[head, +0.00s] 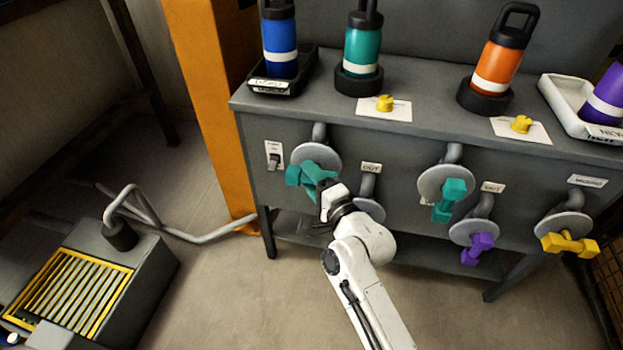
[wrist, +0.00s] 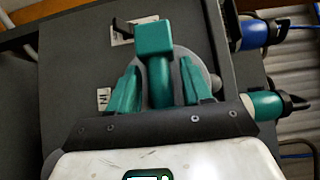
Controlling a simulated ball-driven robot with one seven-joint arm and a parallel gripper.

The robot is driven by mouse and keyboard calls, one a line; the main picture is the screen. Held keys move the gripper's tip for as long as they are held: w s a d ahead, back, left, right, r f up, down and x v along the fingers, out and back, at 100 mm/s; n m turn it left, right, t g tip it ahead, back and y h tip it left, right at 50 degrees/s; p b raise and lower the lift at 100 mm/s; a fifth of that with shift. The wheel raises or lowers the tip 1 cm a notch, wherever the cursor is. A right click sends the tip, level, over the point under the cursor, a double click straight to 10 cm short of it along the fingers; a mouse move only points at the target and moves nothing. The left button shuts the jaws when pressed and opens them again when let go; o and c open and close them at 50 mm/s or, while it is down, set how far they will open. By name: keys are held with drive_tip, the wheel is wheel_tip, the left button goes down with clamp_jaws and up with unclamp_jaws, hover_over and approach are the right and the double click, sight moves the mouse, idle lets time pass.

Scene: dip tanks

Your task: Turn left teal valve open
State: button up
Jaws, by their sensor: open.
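The left teal valve (head: 293,176) is on the grey cabinet front, in front of a round grey disc. Its blocky handle points left in the head view. In the wrist view the teal handle (wrist: 154,42) stands between the two teal fingers of my gripper. My gripper (head: 318,175) is open at the valve, with one finger on each side of the handle; it also shows in the wrist view (wrist: 158,72). Narrow gaps seem to show beside the handle, but I cannot tell whether a finger touches it. My fingers and wrist hide part of the valve.
Right of it are another teal valve (head: 449,200), a purple valve (head: 477,248) and a yellow valve (head: 570,244). A blue bottle (head: 280,40), teal bottle (head: 362,48) and orange bottle (head: 500,60) stand on top. An orange post (head: 212,100) rises at the left.

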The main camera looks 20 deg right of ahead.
drive_tip(key=shift+c, duration=0.2)
clamp_jaws()
idle(0.3)
